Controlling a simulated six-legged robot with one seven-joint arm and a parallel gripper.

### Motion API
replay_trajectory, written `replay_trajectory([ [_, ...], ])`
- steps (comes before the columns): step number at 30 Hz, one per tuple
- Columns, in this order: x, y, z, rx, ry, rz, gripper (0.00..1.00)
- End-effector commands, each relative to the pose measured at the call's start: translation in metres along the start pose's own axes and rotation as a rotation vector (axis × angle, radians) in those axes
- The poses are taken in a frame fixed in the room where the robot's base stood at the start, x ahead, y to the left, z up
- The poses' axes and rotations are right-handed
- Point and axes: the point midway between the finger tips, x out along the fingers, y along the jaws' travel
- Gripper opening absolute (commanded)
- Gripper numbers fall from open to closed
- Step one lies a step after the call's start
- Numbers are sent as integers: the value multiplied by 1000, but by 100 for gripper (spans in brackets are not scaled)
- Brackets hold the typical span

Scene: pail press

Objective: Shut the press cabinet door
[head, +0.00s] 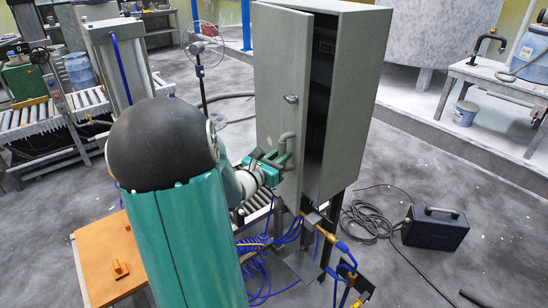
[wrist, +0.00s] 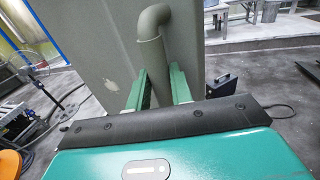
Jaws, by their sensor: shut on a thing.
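The press cabinet (head: 357,90) is a tall grey-green box on dark legs in the middle of the head view. Its door (head: 275,75) stands ajar, and a dark gap with shelves (head: 319,100) shows along its right side. A bent tube handle (head: 287,141) sticks out low on the door, below a small metal latch (head: 291,98). My gripper (head: 279,160) is at this handle. In the wrist view, the green fingers of my gripper (wrist: 160,90) are on both sides of the handle (wrist: 151,45), shut on it, with the door (wrist: 105,60) behind.
A dark box with a handle (head: 435,228) and a coiled black cable (head: 367,220) lie on the floor right of the cabinet. Blue hoses (head: 262,270) lie below my gripper. A stand fan (head: 200,70) is behind left. An orange table (head: 108,260) is at the lower left.

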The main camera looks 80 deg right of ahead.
Motion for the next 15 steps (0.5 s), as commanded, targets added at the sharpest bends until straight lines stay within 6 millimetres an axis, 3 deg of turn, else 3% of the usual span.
replay_trajectory([
  [15, 44, -20, 2, 1, -3, 8, 2],
])
